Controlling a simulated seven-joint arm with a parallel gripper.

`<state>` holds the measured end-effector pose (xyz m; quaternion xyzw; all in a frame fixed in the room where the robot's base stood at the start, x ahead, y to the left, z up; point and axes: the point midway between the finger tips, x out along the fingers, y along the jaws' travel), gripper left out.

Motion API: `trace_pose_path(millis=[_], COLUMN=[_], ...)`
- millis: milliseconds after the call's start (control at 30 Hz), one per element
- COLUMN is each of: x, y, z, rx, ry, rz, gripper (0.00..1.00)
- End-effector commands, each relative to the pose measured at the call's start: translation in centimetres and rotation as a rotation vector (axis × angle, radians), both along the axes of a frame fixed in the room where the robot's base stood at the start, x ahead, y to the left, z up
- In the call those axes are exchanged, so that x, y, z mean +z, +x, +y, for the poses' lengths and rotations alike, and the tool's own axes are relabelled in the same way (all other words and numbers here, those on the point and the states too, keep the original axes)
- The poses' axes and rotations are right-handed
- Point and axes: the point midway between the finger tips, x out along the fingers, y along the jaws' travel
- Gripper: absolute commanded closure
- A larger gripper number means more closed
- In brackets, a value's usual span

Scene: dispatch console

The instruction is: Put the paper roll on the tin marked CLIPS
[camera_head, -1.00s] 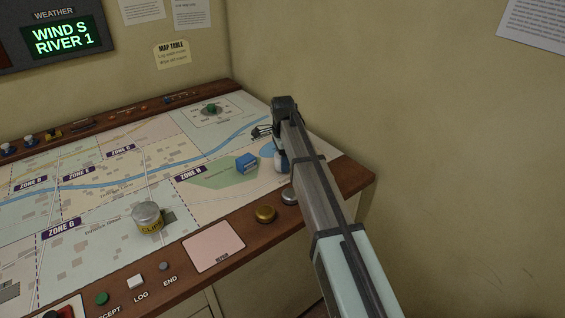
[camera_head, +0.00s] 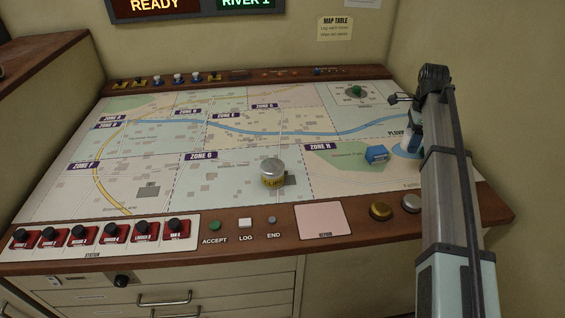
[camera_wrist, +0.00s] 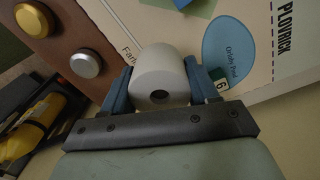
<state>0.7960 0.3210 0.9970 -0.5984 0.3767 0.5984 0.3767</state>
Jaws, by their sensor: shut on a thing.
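The white paper roll (camera_wrist: 160,76) is between the blue fingers of my gripper (camera_wrist: 158,88) in the wrist view, its round end with the dark core hole facing the camera. My gripper is shut on it. In the head view my gripper (camera_head: 411,138) is over the right part of the map, near the pond, largely hidden by my arm. The tin marked CLIPS (camera_head: 272,172), a short silver can with a yellow label, stands upright on the map near Zone G, well left of my gripper. Its top looks bare.
A blue block (camera_head: 376,154) stands on the map between the tin and my gripper. A green knob (camera_head: 357,91) is at the back right. Brass (camera_head: 380,211) and silver (camera_head: 411,203) buttons are on the front rail. The map around the tin is largely clear.

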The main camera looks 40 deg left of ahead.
Motion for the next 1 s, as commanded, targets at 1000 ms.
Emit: trace_pose_path(millis=[1000], x=[5.4], y=[-23.8], z=[29.3], rx=[0.464], ry=[0.000], rz=[-0.001], gripper=[0.72])
